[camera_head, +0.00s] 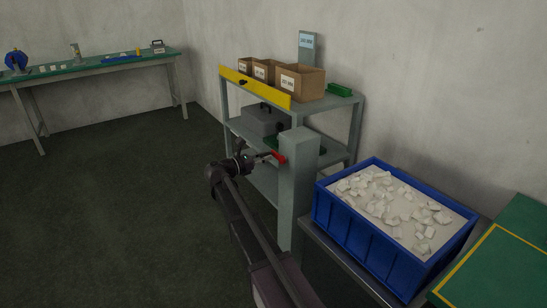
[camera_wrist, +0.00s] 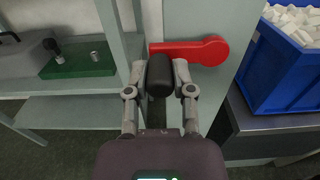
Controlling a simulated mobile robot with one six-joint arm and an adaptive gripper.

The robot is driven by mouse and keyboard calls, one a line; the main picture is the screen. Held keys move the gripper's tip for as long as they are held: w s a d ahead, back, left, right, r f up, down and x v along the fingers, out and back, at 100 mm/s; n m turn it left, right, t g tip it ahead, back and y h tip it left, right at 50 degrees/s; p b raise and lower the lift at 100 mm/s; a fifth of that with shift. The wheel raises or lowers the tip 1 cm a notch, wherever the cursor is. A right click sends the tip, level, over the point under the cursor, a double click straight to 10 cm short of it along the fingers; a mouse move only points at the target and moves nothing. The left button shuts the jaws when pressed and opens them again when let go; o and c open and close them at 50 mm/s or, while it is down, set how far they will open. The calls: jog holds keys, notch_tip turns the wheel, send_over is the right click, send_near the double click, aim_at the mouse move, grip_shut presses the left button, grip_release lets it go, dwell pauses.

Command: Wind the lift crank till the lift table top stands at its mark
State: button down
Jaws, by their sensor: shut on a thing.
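The red lift crank (camera_wrist: 190,51) is on the face of a grey-green post (camera_wrist: 182,18) in the wrist view. Its arm points left from the round hub, close to level. My gripper (camera_wrist: 160,76) is shut on the crank's black handle (camera_wrist: 160,82), with one finger on each side. In the head view the red crank (camera_head: 278,157) shows on the post's near upper part, with my gripper (camera_head: 262,157) at it. The dark lift table top (camera_head: 343,262) bears a blue crate (camera_head: 362,244) of white pieces. I cannot make out a height mark.
A grey shelf rack (camera_head: 352,130) with cardboard boxes (camera_head: 298,84) and a yellow board (camera_head: 253,86) stands behind the post. A green table (camera_head: 510,262) with a yellow line is at the right. A green workbench (camera_head: 95,64) stands far left. The floor at left is clear.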

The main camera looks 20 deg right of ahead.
jog(key=f+b, duration=0.2)
jog(key=s+f+b, duration=0.1)
jog(key=shift+s+d+f, duration=0.1)
jog(key=shift+d, duration=0.15)
dwell(0.4)
jog(key=shift+s+d+f+b, duration=0.2)
jog(key=shift+s+f+b, duration=0.25)
jog(key=shift+s, duration=0.1)
jog(key=shift+s+d+f+b, duration=0.15)
jog(key=shift+s+f+b, duration=0.3)
jog(key=shift+s, duration=0.2)
jog(key=shift+s+d+f, duration=0.1)
jog(key=shift+s+d, duration=0.2)
jog(key=shift+s, duration=0.4)
jog(key=shift+s+d, duration=0.25)
jog(key=shift+s, duration=0.5)
